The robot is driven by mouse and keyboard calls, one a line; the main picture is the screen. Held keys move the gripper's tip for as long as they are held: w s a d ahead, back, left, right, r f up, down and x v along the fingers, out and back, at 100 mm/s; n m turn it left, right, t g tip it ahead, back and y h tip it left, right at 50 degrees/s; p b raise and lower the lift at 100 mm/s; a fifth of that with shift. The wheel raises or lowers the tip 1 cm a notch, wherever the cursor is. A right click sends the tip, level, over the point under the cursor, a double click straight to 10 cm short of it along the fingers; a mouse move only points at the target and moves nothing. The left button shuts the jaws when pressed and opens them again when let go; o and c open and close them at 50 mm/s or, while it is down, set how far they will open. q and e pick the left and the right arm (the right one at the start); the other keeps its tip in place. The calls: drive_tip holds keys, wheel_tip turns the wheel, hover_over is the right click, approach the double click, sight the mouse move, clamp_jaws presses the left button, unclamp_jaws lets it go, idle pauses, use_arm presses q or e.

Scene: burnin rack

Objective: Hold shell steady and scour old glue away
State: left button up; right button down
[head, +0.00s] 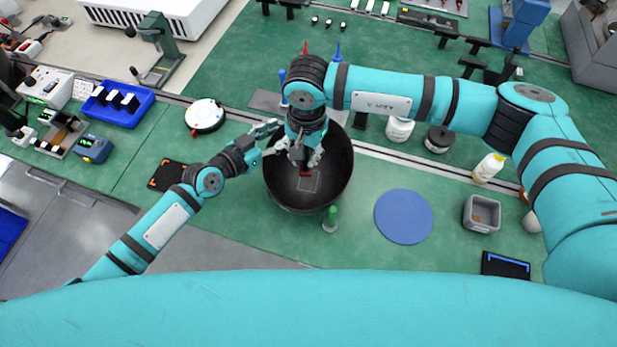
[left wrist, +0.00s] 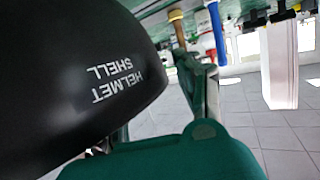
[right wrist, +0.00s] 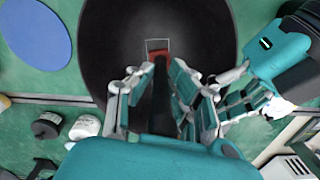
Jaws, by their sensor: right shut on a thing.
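The black helmet shell (head: 341,180) rests like an open bowl on the green bench. Its lettered outside fills the left of the left wrist view (left wrist: 60,70). My left gripper (head: 272,137) is at the shell's left rim with its fingers spread; I cannot tell whether they touch. My right gripper (head: 305,157) points down into the shell, shut on a dark-handled tool (right wrist: 160,95) with a red end (right wrist: 155,57). The red end is at a pale outlined patch (right wrist: 157,44) on the shell's inside. Whether it touches is unclear. The fingers partly hide the tool.
A green-topped item (head: 331,218) stands close to the shell's front. A blue round mat (head: 403,216), grey bin (head: 482,213) and yellow-white bottle (head: 488,168) are to the right. A white disc (head: 205,115) and blue tray (head: 118,104) are to the left.

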use_arm(q)
wheel_tip(320, 180, up, 10)
drive_tip(key=shift+f, duration=0.1)
idle(0.4)
